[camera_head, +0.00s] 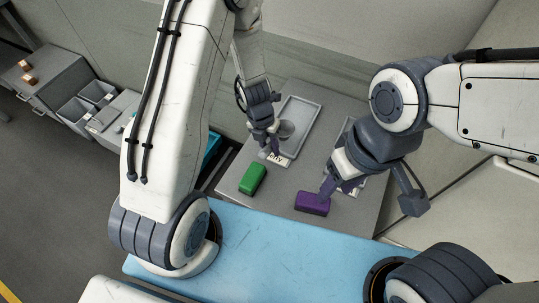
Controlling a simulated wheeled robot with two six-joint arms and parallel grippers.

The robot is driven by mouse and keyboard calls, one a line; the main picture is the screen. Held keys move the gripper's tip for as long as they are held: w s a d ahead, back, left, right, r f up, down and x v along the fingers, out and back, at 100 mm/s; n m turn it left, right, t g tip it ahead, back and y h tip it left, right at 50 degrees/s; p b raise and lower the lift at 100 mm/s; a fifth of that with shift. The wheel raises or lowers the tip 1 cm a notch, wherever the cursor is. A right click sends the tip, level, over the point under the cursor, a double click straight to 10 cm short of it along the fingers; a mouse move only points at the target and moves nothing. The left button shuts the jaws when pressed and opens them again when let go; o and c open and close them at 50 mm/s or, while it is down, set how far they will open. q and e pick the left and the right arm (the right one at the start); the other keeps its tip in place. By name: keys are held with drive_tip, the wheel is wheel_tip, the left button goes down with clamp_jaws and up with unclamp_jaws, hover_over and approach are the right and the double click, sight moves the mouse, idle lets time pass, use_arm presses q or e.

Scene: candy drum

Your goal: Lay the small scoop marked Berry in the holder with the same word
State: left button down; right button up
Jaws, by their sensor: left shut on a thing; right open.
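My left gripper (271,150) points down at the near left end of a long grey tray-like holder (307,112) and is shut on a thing. A small round grey bowl shape (286,129) sits beside the gripper over the holder; it looks like the scoop, whose handle is hidden by the gripper. A white label (279,160) lies at the holder's near end, partly covered, its word too small to read fully. My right gripper (338,187) is open, low beside the purple block. A second holder (347,135) is mostly hidden behind my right arm.
A green block (252,179) and a purple block (312,203) stand on the near part of the grey table (281,203). The table between and in front of them is bare. A grey cabinet with open bins (75,109) stands further left.

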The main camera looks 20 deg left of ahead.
use_arm(q)
drive_tip(key=shift+a+f+b, duration=0.1)
drive_tip(key=shift+f+b, duration=0.85)
drive_tip(key=shift+f, duration=1.1)
drive_tip(key=shift+f, duration=0.1)
drive_tip(key=c, duration=0.6)
unclamp_jaws()
